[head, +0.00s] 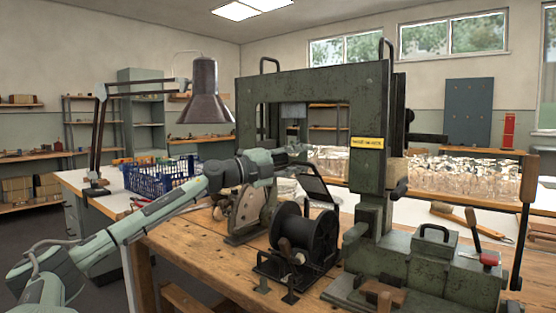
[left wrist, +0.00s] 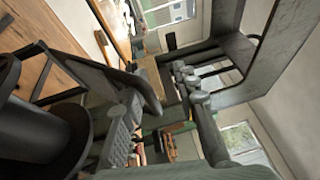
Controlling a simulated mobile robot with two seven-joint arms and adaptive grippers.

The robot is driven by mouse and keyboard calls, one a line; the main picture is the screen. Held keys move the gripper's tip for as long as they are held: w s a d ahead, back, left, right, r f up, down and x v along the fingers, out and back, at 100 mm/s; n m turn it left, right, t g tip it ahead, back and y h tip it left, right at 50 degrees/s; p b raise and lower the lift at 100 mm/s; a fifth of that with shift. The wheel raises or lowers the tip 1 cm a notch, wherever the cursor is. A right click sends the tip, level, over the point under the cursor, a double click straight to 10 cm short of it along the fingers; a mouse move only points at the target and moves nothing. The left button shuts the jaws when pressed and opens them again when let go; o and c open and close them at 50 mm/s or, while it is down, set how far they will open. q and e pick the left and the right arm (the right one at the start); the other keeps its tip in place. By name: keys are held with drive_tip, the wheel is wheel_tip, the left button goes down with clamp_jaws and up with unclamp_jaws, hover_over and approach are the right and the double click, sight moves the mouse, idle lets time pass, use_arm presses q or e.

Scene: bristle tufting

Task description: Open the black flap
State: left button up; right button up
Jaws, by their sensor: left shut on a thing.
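The black flap (head: 319,189) is a dark framed panel. It stands tilted above the black spool (head: 304,232) on the bench, beside the large green machine. In the left wrist view, a dark bar with a rounded end, which looks like the flap's edge (left wrist: 148,92), lies between my fingers. My left gripper (head: 302,154) reaches in from the left at the flap's upper end. In the left wrist view the gripper (left wrist: 160,90) is shut on this edge, with a finger on each side. The fingertips are small and partly hidden in the head view. My right gripper is not in view.
The green machine frame (head: 368,120) rises close to the right of my left gripper. A lamp (head: 204,88) hangs behind my arm. A blue crate (head: 150,181) stands on the back table. The wooden bench (head: 190,250) is bare at front left.

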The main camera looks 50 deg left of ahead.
use_arm(q)
drive_tip(key=s+a, duration=0.2)
drive_tip(key=s, duration=0.5)
drive_tip(key=shift+s+a+r+y, duration=0.15)
drive_tip(key=shift+s+r+y, duration=0.05)
drive_tip(key=shift+s+y, duration=0.1)
drive_tip(key=shift+w, duration=0.1)
